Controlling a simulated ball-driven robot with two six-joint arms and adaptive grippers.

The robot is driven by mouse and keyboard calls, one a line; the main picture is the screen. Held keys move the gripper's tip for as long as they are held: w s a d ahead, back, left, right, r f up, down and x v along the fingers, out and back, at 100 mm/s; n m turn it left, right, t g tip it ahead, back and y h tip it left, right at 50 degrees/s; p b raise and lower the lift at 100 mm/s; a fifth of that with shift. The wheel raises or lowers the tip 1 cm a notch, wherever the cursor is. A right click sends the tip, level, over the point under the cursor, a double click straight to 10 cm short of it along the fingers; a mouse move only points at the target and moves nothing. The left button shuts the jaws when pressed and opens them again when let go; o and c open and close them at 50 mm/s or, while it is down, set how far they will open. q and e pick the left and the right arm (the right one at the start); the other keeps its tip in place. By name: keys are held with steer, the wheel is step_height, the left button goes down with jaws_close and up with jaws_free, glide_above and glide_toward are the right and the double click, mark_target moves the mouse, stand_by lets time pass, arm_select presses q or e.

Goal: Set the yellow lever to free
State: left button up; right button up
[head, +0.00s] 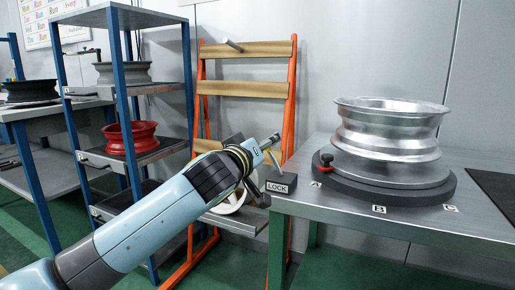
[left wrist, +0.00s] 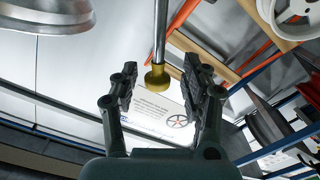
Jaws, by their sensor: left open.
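The yellow lever shows in the left wrist view as a silver rod with a yellow knob (left wrist: 158,77) at its end. The knob sits between the spread dark fingers of my left gripper (left wrist: 160,70), with gaps to both sides. In the head view my left arm reaches to the small block with the LOCK sign (head: 277,187) at the bench's left corner. My wrist hides much of the fingers and lever there. The word LOCK is readable; no FREE sign is visible. My right gripper is not in view.
An orange rack (head: 290,100) and blue shelving (head: 64,90) stand behind my arm.

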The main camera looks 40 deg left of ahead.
arm_select(q)
steer(key=v, duration=1.1)
steer(key=shift+s, duration=0.35)
steer(key=shift+f, duration=0.1)
